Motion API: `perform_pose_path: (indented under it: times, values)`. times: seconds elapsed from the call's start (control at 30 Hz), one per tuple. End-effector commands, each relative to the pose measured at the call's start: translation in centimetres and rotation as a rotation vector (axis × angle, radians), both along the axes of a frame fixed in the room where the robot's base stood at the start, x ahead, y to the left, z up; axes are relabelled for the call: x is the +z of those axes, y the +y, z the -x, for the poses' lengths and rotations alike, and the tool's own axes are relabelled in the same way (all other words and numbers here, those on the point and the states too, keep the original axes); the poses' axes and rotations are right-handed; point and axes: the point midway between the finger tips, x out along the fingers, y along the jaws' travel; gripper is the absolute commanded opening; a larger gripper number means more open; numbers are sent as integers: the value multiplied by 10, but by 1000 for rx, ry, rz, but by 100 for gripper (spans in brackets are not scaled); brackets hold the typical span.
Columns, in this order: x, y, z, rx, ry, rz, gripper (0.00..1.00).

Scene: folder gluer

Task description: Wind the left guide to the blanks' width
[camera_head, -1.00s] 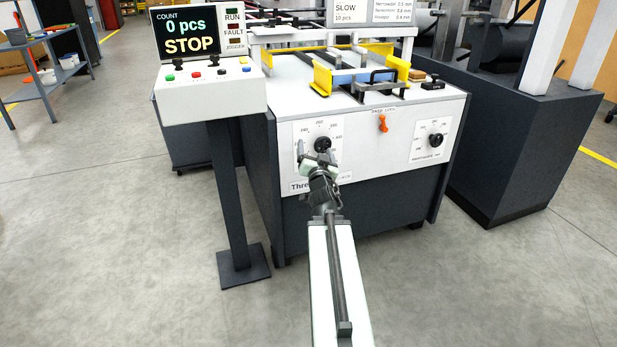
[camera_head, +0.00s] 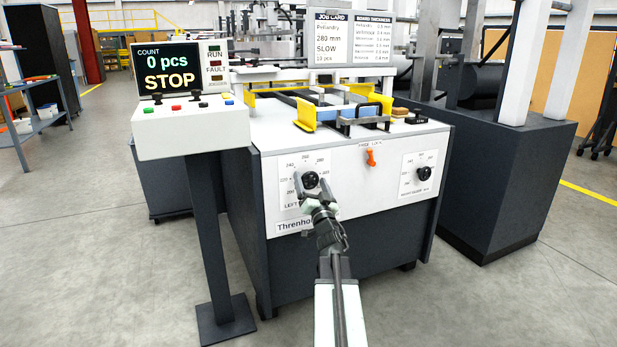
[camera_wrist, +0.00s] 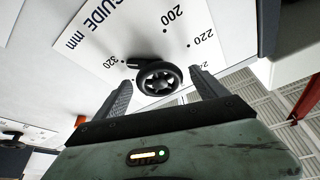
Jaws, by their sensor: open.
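The left guide's black round knob (camera_head: 311,179) sits on a white dial plate (camera_head: 288,196) at the machine's front left. My gripper (camera_head: 313,188) is in front of it, open. In the wrist view the knob (camera_wrist: 160,78) lies between my two spread fingers, with a small arm on it reaching toward the 320 mark. I cannot tell whether the fingers touch it. The yellow left guide (camera_head: 305,116) stands on the machine top beside the blue blanks (camera_head: 366,111). The job card (camera_head: 334,44) reads 280 mm and SLOW.
The control console (camera_head: 190,130) on its post stands close on the left and shows 0 pcs and STOP. An orange lever (camera_head: 370,157) and the right guide's knob (camera_head: 423,174) are to the right on the same front. The floor in front is clear.

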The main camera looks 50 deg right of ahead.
Motion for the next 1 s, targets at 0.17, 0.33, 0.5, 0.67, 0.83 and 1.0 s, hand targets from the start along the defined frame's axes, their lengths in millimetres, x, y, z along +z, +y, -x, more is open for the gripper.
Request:
perform_pose_path:
  times: [0.17, 0.33, 0.5, 0.67, 0.83, 1.0]
  values:
    - [5, -7, -12, 0, 0, -1, 82]
    - [4, -6, -11, 1, 0, -1, 79]
    - [4, -5, -12, 1, 0, -1, 32]
    - [4, -3, -14, 5, 2, 1, 20]
    - [4, -3, -14, 4, 13, 28, 20]
    - [4, -4, -14, 4, 44, 102, 20]
